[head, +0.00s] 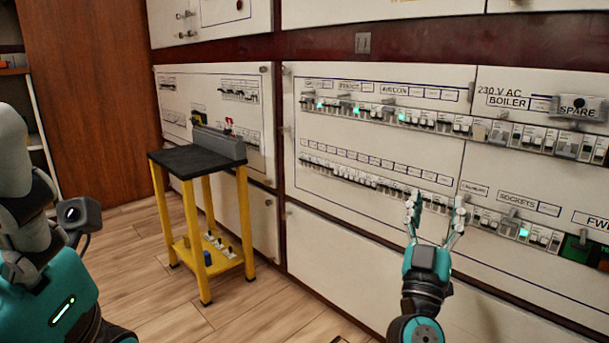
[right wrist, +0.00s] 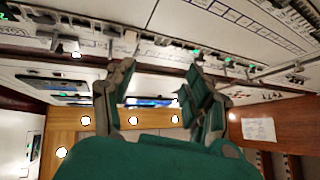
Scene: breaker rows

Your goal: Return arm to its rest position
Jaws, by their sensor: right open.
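My right gripper (head: 436,214) is raised in front of the lower breaker row (head: 380,183) in the head view. Its fingers are spread apart with nothing between them. In the right wrist view, the same gripper (right wrist: 160,90) shows two separated fingers and an empty gap. I cannot tell from these views whether a fingertip touches the panel. My left arm (head: 50,250) fills the left edge of the head view, but its fingers do not show.
A yellow stand (head: 203,220) with a black top is left of the right arm. White breaker panels (head: 350,225) line the wall, with the upper breaker row (head: 430,121) above the gripper. Wooden floor (head: 255,318) lies open around the stand. A brown wooden door (head: 90,90) is at the left.

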